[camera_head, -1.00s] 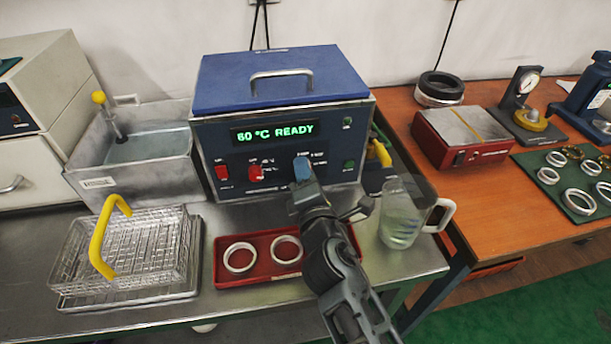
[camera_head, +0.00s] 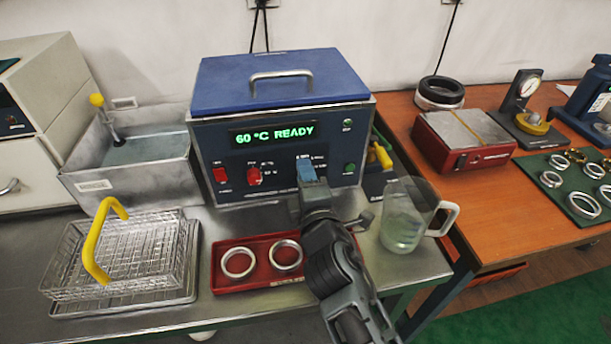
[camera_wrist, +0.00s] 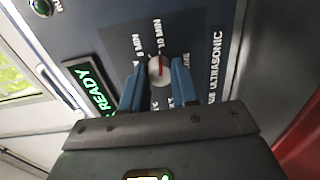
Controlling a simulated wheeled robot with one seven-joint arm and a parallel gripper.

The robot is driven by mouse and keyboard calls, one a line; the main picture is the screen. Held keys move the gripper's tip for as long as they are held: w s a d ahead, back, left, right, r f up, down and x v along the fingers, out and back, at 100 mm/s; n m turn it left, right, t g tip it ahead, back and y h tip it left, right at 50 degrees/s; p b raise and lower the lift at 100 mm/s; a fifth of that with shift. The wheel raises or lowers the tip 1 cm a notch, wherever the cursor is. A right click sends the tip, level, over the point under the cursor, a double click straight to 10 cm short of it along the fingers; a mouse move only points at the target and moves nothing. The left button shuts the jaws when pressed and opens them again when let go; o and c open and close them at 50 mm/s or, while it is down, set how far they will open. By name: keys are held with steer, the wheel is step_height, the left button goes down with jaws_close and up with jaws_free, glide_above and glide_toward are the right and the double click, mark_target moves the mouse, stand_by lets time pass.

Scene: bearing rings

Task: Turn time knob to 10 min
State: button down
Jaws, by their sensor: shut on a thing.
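The blue machine (camera_head: 280,140) stands on the steel bench, with a green display (camera_head: 273,134) reading "60 °C READY". The time knob (camera_wrist: 159,70) is a small pale round knob on its front panel, with a red pointer line. In the wrist view the line points at the "10 MIN" label (camera_wrist: 159,36); the "5 MIN" label (camera_wrist: 138,47) is to its left. My gripper (camera_wrist: 158,85) is shut on the knob, one blue finger on each side. In the head view my gripper (camera_head: 306,170) hides the knob.
A red switch (camera_head: 254,175) is on the panel left of my gripper. A red tray (camera_head: 262,285) with two rings lies in front of the machine. A glass beaker (camera_head: 402,225) stands close to the right of my arm. A wire basket (camera_head: 130,250) is at left.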

steer(key=shift+f, duration=0.1)
steer(key=c, duration=0.8)
jaws_free()
steer(key=shift+c, duration=0.2)
steer(key=shift+p+v, duration=0.3)
steer(key=shift+v, duration=3.65)
